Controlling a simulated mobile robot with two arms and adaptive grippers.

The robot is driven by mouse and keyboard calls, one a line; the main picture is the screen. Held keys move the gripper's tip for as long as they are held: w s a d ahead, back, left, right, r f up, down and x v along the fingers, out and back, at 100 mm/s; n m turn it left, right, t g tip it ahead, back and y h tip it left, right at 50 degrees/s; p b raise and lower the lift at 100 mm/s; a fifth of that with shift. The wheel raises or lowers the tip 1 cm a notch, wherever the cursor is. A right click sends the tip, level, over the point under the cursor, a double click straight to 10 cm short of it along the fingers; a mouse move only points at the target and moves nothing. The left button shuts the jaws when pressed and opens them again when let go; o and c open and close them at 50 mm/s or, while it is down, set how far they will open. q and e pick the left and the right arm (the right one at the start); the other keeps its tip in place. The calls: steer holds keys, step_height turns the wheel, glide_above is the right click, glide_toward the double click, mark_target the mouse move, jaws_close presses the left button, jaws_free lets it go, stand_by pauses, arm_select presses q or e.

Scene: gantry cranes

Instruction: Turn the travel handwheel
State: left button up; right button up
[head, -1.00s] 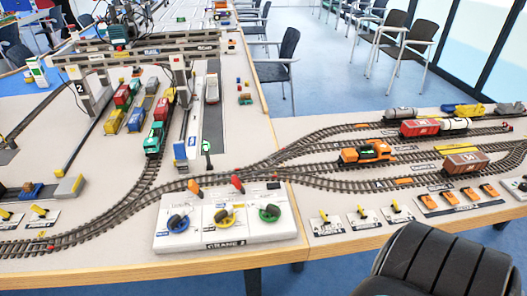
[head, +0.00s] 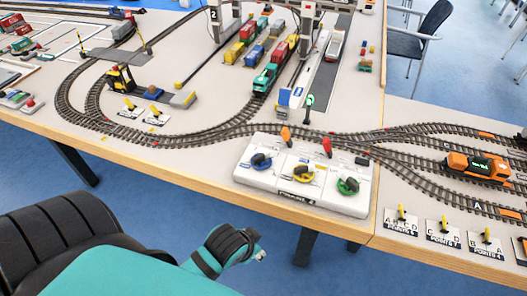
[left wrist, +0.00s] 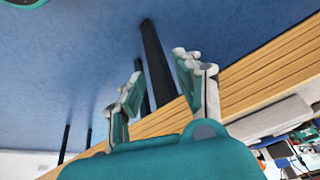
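A white crane control panel (head: 288,197) sits at the table's front edge in the head view. It carries a blue handwheel (head: 260,161), a yellow handwheel (head: 304,174) and a green handwheel (head: 348,186), each with a dark knob. I cannot read which one is the travel wheel. My left gripper (head: 259,256) is below and in front of the panel, off the table edge, touching nothing. In the left wrist view, its two fingers (left wrist: 158,84) are apart and empty, and part of the panel (left wrist: 271,116) shows at the right. My right gripper is not in view.
The table's wooden edge (head: 205,185) runs between my left gripper and the panel. Blue floor is open below.

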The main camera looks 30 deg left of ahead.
arm_select(q)
steer(key=w+d+r+m+t, duration=0.1)
steer(key=w+r+m+t, duration=0.2)
steer(key=w+r+t, duration=0.65)
steer(key=w+r+m+t, duration=0.35)
steer(key=w+r, duration=0.75)
steer(key=r, duration=0.5)
steer(key=w+d+r+m+t+h, duration=0.2)
steer(key=d+r+m+t+h, duration=0.1)
steer(key=d+r+m+h, duration=0.7)
steer(key=s+d+r+m+g+h, duration=0.25)
steer(key=d+m+g+h, duration=0.35)
steer(key=m+g+h, duration=0.6)
steer(key=m+g+y, duration=0.9)
steer(key=m+y, duration=0.1)
steer(key=y, duration=1.2)
glide_above(262, 154)
step_height(262, 154, down, 11)
steer(key=shift+n, duration=0.25)
step_height(262, 154, down, 17)
steer(key=shift+s+r+p, duration=0.1)
steer(key=shift+r+p, duration=0.1)
steer(key=shift+p, duration=0.2)
